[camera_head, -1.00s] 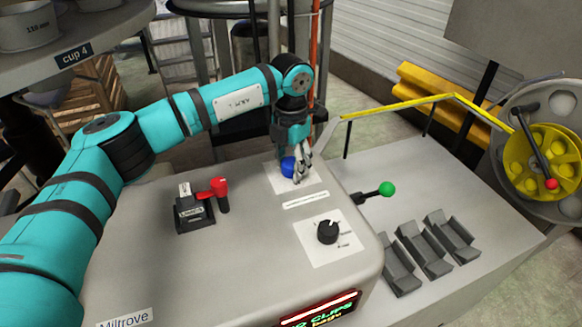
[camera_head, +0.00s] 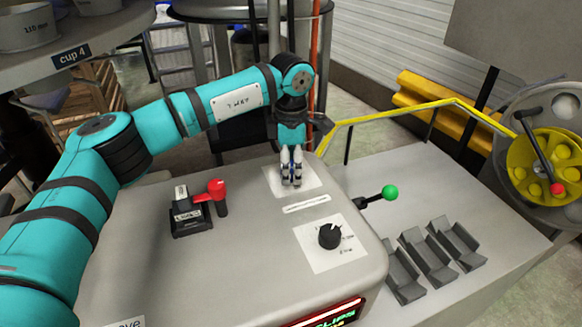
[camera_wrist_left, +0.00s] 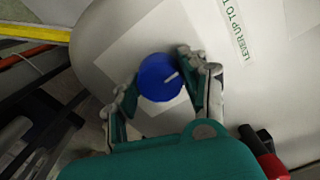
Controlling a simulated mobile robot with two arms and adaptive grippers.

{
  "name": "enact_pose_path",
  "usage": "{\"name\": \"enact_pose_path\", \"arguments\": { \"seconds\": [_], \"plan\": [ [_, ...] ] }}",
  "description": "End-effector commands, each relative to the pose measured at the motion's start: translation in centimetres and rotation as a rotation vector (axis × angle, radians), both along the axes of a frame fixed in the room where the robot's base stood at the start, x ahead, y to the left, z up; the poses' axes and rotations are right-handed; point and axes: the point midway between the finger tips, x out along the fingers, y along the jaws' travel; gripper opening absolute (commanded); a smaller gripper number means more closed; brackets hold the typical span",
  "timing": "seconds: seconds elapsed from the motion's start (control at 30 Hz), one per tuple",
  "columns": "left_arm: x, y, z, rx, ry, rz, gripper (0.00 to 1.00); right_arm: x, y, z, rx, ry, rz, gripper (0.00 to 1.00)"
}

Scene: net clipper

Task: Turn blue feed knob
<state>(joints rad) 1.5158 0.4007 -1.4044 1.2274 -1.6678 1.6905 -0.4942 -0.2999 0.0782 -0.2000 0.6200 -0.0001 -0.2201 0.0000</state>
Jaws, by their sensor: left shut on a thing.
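The blue feed knob (camera_wrist_left: 160,78) is round with a white pointer line and sits on a white label plate on the machine top. In the head view it is almost fully hidden behind my left gripper's fingers. My left gripper (camera_head: 291,184) points down over the knob's plate (camera_head: 310,182). In the left wrist view my left gripper (camera_wrist_left: 156,93) has one finger on each side of the knob, shut on it. The right gripper is not in view.
A red-handled lever (camera_head: 218,190) stands left of the knob. A black dial (camera_head: 329,236) is in front of it. A green-tipped lever (camera_head: 390,192) and grey cradles (camera_head: 427,258) are to the right. A yellow reel (camera_head: 545,165) stands far right.

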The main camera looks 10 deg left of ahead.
Motion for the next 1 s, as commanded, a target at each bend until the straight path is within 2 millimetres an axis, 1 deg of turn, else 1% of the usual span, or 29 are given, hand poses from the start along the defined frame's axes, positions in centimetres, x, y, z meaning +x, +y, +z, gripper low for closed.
{"name": "enact_pose_path", "arguments": {
  "seconds": [0.03, 0.3, 0.7, 0.73, 0.9, 1.0],
  "plan": [
    [0.18, 0.0, 0.26, -0.003, -0.007, -0.016, 0.12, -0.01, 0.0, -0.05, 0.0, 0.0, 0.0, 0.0],
    [0.18, -0.01, 0.29, -0.003, -0.007, -0.07, 0.12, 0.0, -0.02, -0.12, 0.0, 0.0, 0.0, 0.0],
    [0.17, -0.01, 0.31, -0.002, -0.007, -0.075, 0.12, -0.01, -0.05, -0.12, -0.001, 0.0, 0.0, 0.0],
    [0.17, -0.01, 0.31, -0.002, -0.007, -0.075, 0.47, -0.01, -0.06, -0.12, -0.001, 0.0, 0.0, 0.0],
    [0.1, 0.0, 0.19, -0.002, -0.005, -0.075, 0.68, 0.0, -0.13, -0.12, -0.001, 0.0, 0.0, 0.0],
    [0.07, 0.0, 0.14, -0.001, -0.003, -0.075, 0.68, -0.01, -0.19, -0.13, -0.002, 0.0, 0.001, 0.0]
  ]
}}
